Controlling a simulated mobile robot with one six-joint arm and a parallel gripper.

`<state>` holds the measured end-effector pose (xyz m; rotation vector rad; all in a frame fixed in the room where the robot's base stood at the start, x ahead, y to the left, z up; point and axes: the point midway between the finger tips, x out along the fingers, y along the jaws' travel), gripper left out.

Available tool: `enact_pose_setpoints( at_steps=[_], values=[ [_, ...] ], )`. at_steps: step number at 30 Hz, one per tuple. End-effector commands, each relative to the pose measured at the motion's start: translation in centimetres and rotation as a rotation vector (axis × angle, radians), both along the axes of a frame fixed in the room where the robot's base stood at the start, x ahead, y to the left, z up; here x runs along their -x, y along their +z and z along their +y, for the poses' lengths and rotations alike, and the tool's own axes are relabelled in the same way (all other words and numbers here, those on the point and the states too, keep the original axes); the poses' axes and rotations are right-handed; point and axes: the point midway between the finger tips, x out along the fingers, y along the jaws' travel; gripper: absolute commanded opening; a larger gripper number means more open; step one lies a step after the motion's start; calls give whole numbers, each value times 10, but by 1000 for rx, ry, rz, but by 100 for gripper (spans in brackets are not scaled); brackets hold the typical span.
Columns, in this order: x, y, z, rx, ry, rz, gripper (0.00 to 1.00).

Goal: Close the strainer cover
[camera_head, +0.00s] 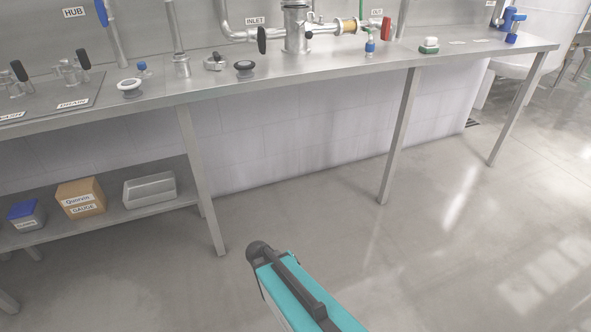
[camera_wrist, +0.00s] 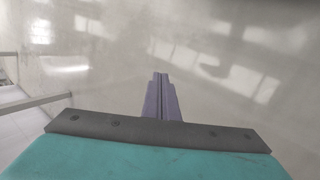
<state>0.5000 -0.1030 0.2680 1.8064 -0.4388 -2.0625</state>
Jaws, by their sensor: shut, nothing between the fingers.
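A steel vessel with pipes on both sides (camera_head: 296,32) stands at the back of the bench, right of the INLET label. It looks like the strainer body, but its top is cut off by the frame edge, so I cannot tell how its cover stands. My gripper (camera_wrist: 161,76) shows in the wrist view with its purple fingers together and nothing between them, above bare floor. In the head view my teal arm is low in front, well apart from the bench; the fingers are not clearly seen there.
The steel bench (camera_head: 330,75) runs across the back, with legs in front. A shelf (camera_head: 150,205) holds boxes. The floor is clear.

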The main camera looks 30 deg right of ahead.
Motion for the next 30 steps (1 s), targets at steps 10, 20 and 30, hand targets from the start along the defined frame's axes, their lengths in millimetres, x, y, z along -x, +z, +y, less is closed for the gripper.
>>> enact_pose_setpoints(
  at_steps=[10, 20, 30],
  values=[
    [115, -80, 59, -280, -70, 190, 0],
    [181, -110, 101, -453, -134, 279, 0],
    [186, -113, 105, -470, -141, 286, 0]
  ],
)
